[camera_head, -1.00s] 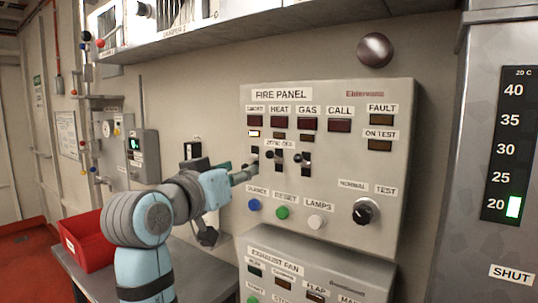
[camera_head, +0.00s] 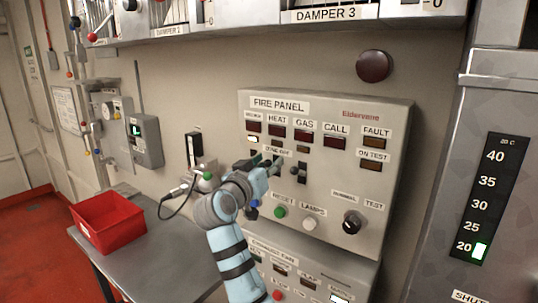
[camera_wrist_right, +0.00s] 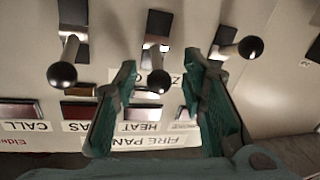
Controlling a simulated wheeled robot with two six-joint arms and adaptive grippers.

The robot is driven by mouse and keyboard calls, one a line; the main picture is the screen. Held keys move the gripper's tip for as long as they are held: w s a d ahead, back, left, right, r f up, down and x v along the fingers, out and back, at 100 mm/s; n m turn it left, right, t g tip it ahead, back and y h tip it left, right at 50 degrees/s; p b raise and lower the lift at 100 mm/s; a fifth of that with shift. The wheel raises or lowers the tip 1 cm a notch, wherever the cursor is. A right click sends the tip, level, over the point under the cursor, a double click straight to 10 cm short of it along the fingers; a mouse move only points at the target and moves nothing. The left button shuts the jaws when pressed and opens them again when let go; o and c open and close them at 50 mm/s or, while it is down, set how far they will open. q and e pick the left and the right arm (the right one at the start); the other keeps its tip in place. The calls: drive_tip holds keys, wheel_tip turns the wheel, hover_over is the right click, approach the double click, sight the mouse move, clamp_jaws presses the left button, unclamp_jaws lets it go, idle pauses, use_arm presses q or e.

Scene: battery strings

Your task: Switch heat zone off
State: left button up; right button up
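The grey fire panel (camera_head: 330,228) has a row of toggle levers below its SMOKE, HEAT and GAS labels. My right gripper (camera_head: 270,163) is at these levers in the head view and partly covers them. In the right wrist view, which is upside down, my right gripper (camera_wrist_right: 160,75) is open. The black-knobbed heat lever (camera_wrist_right: 157,82) lies between its fingers, with visible gaps on both sides. The gas lever (camera_wrist_right: 62,74) is outside the left finger and the smoke lever (camera_wrist_right: 250,47) outside the right finger. My left gripper is not in view.
Below the levers are a green reset button (camera_head: 279,212), a white lamps button (camera_head: 310,223) and a black rotary knob (camera_head: 352,223). A red bin (camera_head: 110,222) stands on a metal bench at the left. A temperature display (camera_head: 490,200) is at the right.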

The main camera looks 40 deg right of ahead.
drive_tip(key=shift+w+d, duration=0.2)
drive_tip(key=shift+d, duration=0.15)
drive_tip(key=shift+s+a+r, duration=0.1)
drive_tip(key=shift+a, duration=0.1)
clamp_jaws()
